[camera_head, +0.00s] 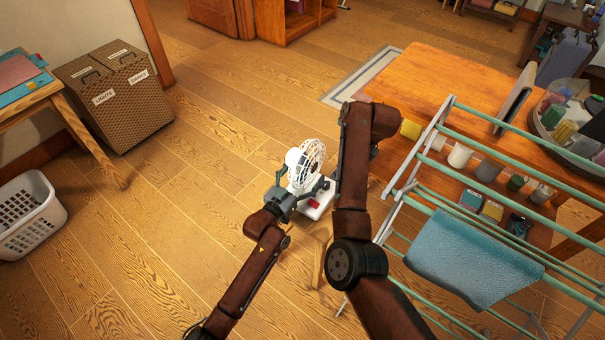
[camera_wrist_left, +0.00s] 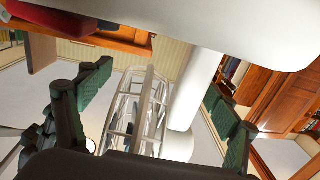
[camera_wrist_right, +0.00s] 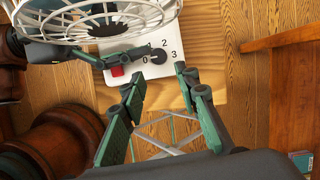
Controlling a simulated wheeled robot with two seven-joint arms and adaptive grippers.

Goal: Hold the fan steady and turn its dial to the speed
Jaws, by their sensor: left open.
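The white fan (camera_head: 306,165) stands upright, its round cage above a pale control base (camera_head: 318,205). The right wrist view shows the cage (camera_wrist_right: 95,15), a dark dial (camera_wrist_right: 158,58) marked with numerals including 0, 2 and 3, and a red switch (camera_wrist_right: 117,71). My left gripper (camera_head: 284,195) is at the fan's left side; its open fingers lie on either side of the fan's cage (camera_wrist_left: 135,115) and neck in the left wrist view. I cannot tell if they touch it. My right gripper (camera_wrist_right: 158,75) is open, its fingertips just short of the dial, one to each side.
The fan rests on a light wooden surface (camera_wrist_right: 205,20). A drying rack (camera_head: 440,110) with a blue towel (camera_head: 470,255) stands to the right, before a wooden table (camera_head: 430,75). A wicker hamper (camera_head: 120,95) and white basket (camera_head: 28,215) are at left. Open floor (camera_head: 190,200) lies between.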

